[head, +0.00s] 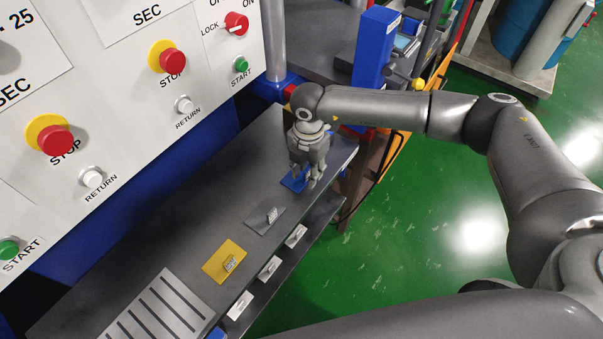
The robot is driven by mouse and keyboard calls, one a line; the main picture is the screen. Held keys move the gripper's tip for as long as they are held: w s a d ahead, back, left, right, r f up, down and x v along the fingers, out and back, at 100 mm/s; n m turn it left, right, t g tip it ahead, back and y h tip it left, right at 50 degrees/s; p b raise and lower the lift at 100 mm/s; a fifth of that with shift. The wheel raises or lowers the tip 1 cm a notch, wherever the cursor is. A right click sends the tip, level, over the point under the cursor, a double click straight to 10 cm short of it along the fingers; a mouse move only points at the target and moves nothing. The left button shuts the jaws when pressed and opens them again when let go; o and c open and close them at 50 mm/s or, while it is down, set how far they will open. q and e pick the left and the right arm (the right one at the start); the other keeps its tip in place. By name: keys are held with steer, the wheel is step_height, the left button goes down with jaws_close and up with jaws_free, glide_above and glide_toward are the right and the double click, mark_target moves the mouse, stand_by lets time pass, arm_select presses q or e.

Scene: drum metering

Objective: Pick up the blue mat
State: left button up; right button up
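The blue mat (290,183) lies flat on the dark grey shelf, near its far end. Only its left part shows clearly; my gripper covers the rest. My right gripper (306,180) points down right over the mat, with its fingertips close to the mat's surface. Whether the fingers touch or grip anything on it is hidden. My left gripper is out of view.
A grey mat (259,222) and a yellow mat (217,255), each with a small grey piece on it, lie nearer along the shelf. A slotted plate (160,310) lies at the near end. The control panel (120,95) with buttons rises on the left.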

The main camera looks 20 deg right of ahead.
jaws_close()
steer(key=shift+r, duration=0.2)
